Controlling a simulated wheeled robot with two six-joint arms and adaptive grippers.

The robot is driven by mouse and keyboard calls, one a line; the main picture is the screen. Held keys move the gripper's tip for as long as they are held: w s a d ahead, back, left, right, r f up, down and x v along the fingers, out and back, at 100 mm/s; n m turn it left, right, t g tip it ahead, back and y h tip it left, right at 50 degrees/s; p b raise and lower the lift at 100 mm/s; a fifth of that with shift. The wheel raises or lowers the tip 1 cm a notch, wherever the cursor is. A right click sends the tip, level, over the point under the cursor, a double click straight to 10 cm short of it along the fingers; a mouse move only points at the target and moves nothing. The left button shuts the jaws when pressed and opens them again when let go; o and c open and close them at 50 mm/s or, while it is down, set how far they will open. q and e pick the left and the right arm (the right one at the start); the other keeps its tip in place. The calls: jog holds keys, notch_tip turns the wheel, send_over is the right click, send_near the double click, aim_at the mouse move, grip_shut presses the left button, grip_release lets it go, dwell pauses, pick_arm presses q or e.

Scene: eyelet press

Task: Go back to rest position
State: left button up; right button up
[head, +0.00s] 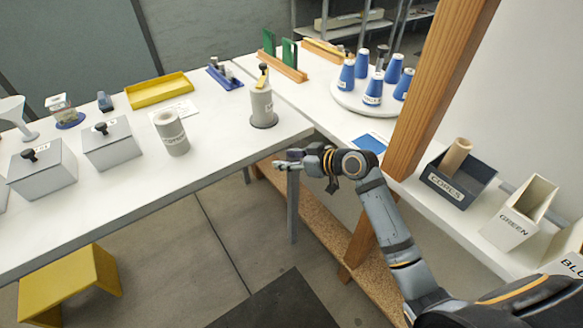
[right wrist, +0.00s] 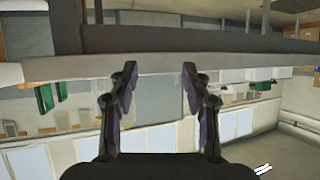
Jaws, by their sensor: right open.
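My right gripper (head: 290,161) is empty in the head view, in front of the table corner and beside its front edge. In the right wrist view its two fingers (right wrist: 158,95) stand apart with nothing between them. My right arm reaches in from the lower right. My left gripper is not in view. The grey press-like cylinder (head: 262,105) with a dark base stands upright on the table, behind and left of my right gripper, apart from it.
The white table (head: 215,140) holds grey lidded boxes (head: 112,146), a grey cylinder (head: 171,133) and a yellow tray (head: 160,90). Blue cones stand on a round white turntable (head: 350,101). A dark CORES bin (head: 455,185) and a yellow stool (head: 75,280) stand nearby.

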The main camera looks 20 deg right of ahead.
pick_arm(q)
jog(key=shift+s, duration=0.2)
pick_arm(e)
jog(key=shift+s+f, duration=0.45)
jog(key=shift+s, duration=0.05)
